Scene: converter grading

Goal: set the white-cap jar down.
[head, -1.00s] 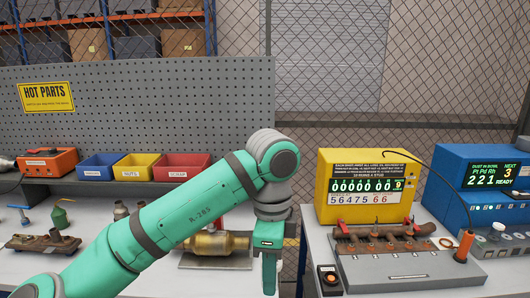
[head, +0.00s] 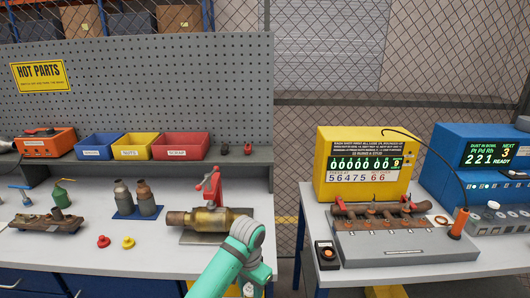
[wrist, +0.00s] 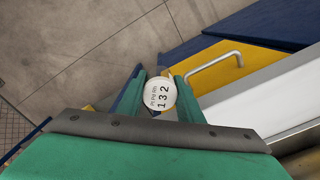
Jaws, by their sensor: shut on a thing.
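The white-cap jar (wrist: 158,97) is between my two fingers in the wrist view. Its round white lid faces the camera and reads "Pt Pd Rh 132"; its body is mostly hidden beneath the lid. My gripper (wrist: 159,84) is shut on it. In the wrist view, the jar is beside the bench's yellow drawer front, with floor to its left. In the head view, my arm reaches in from the bottom, in front of the bench (head: 150,262), and hides most of the gripper and jar.
A brass converter (head: 205,218) lies in a red-clamped fixture behind my arm. Two grey-brown canisters (head: 147,198) stand on a blue mat. Red (head: 103,242) and yellow (head: 128,243) knobs sit near the front edge. The drawer handle (wrist: 212,66) juts out. A gap separates the right bench.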

